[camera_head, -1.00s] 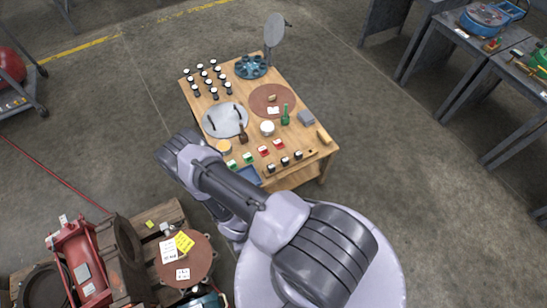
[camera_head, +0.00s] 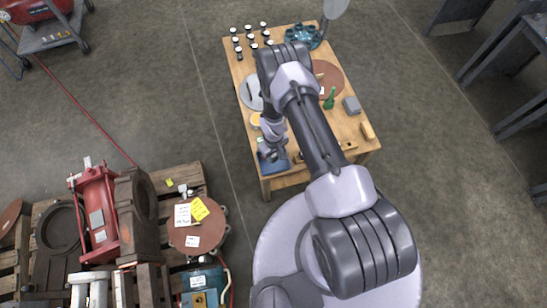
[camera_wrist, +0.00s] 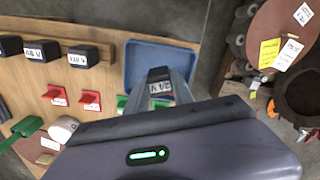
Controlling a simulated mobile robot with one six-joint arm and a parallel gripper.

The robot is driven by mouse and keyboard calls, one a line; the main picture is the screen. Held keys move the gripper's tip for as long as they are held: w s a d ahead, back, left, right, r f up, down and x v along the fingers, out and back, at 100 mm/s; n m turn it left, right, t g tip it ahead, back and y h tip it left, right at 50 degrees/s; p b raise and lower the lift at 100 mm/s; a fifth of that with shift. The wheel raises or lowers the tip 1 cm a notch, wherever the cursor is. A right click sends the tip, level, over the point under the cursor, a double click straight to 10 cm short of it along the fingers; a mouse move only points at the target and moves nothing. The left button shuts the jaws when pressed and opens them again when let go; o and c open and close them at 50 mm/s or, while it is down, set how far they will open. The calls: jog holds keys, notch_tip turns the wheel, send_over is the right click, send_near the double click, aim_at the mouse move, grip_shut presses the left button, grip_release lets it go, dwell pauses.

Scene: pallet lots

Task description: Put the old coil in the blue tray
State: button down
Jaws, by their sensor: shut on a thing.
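My gripper (camera_wrist: 166,84) is shut on a small block with a white label that seems to read 24 V, the coil (camera_wrist: 159,88). The blue tray (camera_wrist: 140,60) lies on the wooden bench directly beyond the gripper in the wrist view and looks empty where it shows. The held coil overlaps the tray's near part in that view; its height above it cannot be told. In the head view my gripper (camera_head: 271,150) is over the bench's front left corner, partly covering the blue tray (camera_head: 272,168). The coil is hidden there.
Two dark labelled blocks, 48 V (camera_wrist: 37,50) and 110 V (camera_wrist: 82,56), stand left of the tray. A pallet with a red cylinder (camera_head: 97,212) stands on the floor at left.

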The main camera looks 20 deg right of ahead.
jog(key=shift+w+d+f, duration=0.1)
jog(key=shift+w, duration=0.65)
jog(key=shift+s+f+b, duration=0.15)
jog(key=shift+f+b, duration=1.15)
jog(key=shift+f, duration=0.55)
jog(key=c, duration=1.1)
grip_release()
jog(key=shift+r, duration=0.1)
